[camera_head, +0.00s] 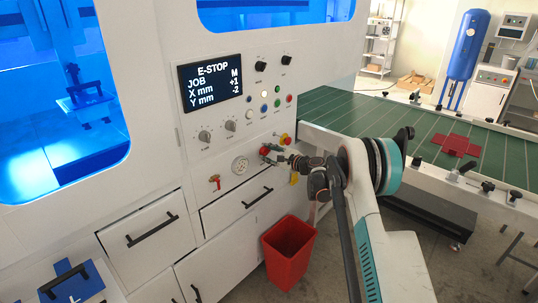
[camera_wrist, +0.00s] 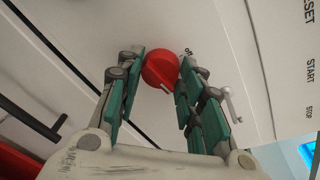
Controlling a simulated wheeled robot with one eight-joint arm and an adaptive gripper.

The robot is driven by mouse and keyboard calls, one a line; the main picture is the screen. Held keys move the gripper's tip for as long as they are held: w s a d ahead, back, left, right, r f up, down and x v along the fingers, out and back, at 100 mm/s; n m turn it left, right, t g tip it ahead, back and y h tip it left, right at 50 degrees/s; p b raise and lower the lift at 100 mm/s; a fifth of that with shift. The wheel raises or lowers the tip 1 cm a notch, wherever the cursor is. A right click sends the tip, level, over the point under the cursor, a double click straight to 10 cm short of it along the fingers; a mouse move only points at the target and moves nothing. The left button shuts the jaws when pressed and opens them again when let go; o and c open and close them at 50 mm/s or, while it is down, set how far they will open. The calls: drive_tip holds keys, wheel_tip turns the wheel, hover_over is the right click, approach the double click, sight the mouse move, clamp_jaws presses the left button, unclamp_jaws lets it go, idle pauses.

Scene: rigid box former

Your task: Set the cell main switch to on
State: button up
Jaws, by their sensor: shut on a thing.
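The main switch is a red round knob with a raised grip bar (camera_wrist: 160,68) on the white panel. In the wrist view it sits between the two green-padded fingers of my gripper (camera_wrist: 163,78), which is shut on it. In the head view my gripper (camera_head: 274,154) reaches the panel from the right at the red knob (camera_head: 265,151). The exact switch position cannot be read.
The screen (camera_head: 211,83) reads E-STOP. A red and yellow button (camera_head: 285,140) is right of the knob; a gauge (camera_head: 240,165) and red valve handle (camera_head: 215,182) are left. A red bin (camera_head: 288,252) stands below. A green conveyor table (camera_head: 400,125) lies to the right.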

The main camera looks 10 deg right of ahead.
drive_tip(key=shift+m, duration=0.9)
drive_tip(key=o, duration=1.1)
drive_tip(key=shift+d, duration=0.1)
drive_tip(key=shift+c, duration=0.2)
drive_tip(key=v, duration=1.2)
drive_tip(key=shift+w, duration=0.15)
drive_tip(key=shift+d, duration=0.1)
